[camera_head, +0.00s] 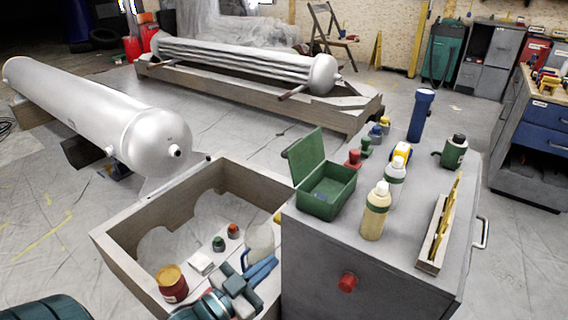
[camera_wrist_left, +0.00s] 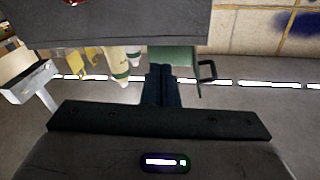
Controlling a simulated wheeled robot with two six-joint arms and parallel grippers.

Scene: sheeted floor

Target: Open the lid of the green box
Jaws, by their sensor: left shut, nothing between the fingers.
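The green box (camera_head: 328,190) stands on top of a grey cabinet. Its lid (camera_head: 307,157) is raised, leaning back at the box's left side, and the dark green inside shows. My left gripper (camera_head: 268,268) is low in the head view, over the wooden crate, left of the cabinet and below the box's level in the picture. It is shut and empty, apart from the box. The left wrist view looks upside down; there the green box (camera_wrist_left: 180,57) with a dark handle (camera_wrist_left: 207,70) shows beyond the shut fingers. My right gripper is not in view.
A wooden crate (camera_head: 125,262) with cans and caps lies left of the cabinet. Large metal cylinders (camera_head: 100,110) lie behind.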

